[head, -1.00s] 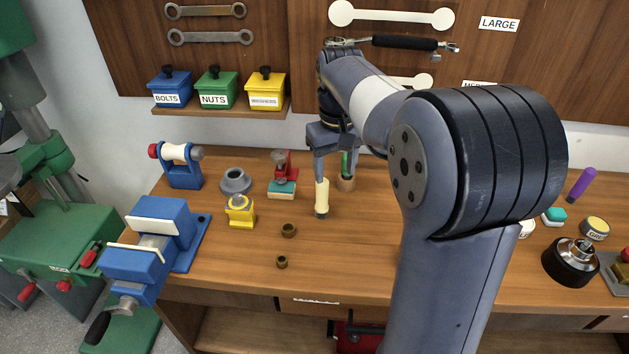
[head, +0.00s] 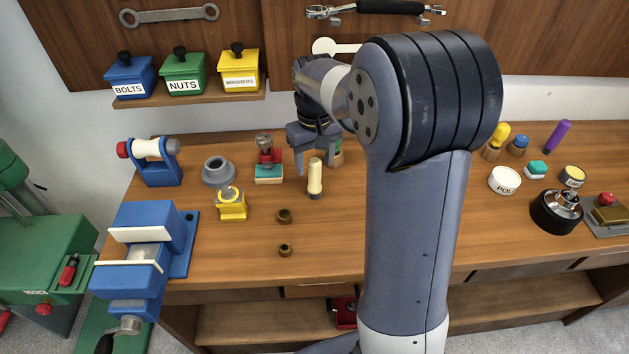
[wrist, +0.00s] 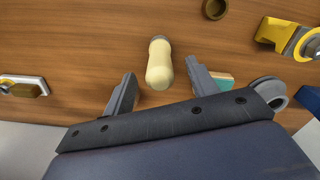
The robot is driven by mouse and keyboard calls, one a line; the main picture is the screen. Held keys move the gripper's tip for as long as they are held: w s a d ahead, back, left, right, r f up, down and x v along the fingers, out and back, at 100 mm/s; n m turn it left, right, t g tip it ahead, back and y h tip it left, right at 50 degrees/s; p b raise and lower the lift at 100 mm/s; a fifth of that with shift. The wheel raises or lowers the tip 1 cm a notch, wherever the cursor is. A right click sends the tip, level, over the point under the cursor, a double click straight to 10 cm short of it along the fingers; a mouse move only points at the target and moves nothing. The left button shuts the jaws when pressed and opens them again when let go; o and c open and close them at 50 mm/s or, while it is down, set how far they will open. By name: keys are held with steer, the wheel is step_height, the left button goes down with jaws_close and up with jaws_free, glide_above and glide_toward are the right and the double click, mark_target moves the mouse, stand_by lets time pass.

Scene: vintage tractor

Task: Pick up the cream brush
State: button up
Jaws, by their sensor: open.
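In the wrist view the brush (wrist: 159,65) lies in the gap between my two grey fingers, with bare space on both sides.
A red and teal tool (head: 268,168) stands close left of the gripper. A white tin (head: 504,180) is right of my arm.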

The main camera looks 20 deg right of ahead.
steer(key=shift+f, duration=1.45)
steer(key=shift+c, duration=0.3)
steer(key=shift+w, duration=0.1)
steer(key=c, duration=1)
step_height(320, 180, up, 10)
steer(key=shift+r, duration=0.1)
steer(key=o, duration=0.5)
steer(key=c, duration=0.6)
jaws_close()
